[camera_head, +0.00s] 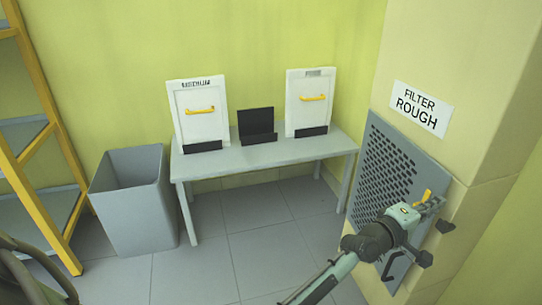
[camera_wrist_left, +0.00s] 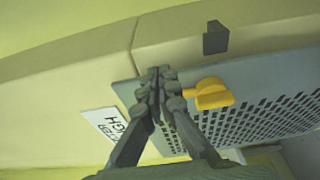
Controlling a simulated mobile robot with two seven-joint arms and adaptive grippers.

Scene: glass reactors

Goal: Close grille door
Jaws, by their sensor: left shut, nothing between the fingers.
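The grille door (camera_head: 385,160) is a grey perforated panel on the beige column at the right. It lies close to the column face; I cannot tell whether a gap is left. It fills the right of the wrist view (camera_wrist_left: 255,80). Its yellow handle (camera_head: 424,196) shows at the door's right side, and in the wrist view (camera_wrist_left: 212,93) just right of my fingertips. My left gripper (camera_wrist_left: 158,85) is shut and empty in front of the door's edge, beside the handle. In the head view the left gripper (camera_head: 432,205) partly covers the door's lower right part. My right gripper is not in view.
A "FILTER ROUGH" sign (camera_head: 420,108) is above the door. A dark bracket (camera_wrist_left: 215,38) sits on the column beside the door. A grey table (camera_head: 260,156) with two white panels stands at the back, with a grey bin (camera_head: 135,205) and yellow shelf (camera_head: 42,130) left. Floor between is clear.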

